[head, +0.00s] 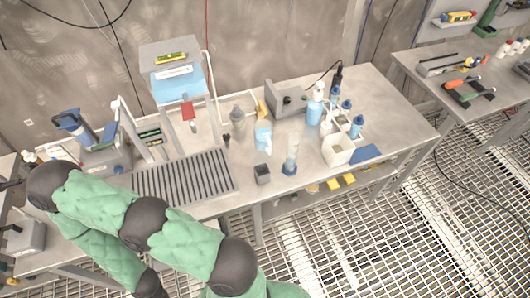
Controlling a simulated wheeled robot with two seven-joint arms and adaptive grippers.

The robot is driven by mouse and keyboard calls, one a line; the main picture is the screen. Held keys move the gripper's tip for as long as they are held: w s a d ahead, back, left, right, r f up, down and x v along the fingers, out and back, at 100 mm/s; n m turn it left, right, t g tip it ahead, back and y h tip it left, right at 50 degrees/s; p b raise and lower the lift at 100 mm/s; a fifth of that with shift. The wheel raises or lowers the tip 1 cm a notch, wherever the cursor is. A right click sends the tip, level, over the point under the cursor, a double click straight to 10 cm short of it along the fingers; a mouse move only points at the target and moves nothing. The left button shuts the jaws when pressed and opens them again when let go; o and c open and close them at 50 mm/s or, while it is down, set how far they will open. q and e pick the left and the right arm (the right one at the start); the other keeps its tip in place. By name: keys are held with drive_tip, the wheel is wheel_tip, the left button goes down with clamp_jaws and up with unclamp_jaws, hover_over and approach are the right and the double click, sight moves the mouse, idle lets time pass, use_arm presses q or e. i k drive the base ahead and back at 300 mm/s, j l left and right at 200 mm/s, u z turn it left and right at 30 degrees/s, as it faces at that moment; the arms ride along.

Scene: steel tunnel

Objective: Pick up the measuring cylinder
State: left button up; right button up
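The measuring cylinder (291,155) looks like a clear, tall, narrow vessel with a bluish tint and a wider foot. It stands upright on the steel workbench (392,113), near the front edge and right of a small dark square cup (262,174). No gripper is clearly visible in the head view, and nothing touches the cylinder. Green-padded links of my own arm with black joints cross the lower left, well to the left of and in front of the cylinder. The fingertips are not visible.
A blue-tinted beaker (263,139) stands behind left of the cylinder. A white bottle rack (338,150) stands to its right, with a blue pad (366,153) beside it. A grey instrument box (287,99) is behind. A slatted drain rack (185,177) lies left. The bench's right end is clear.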

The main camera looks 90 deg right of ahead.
sight(289, 168)
drive_tip(key=z, duration=3.45)
drive_tip(key=u, duration=0.35)
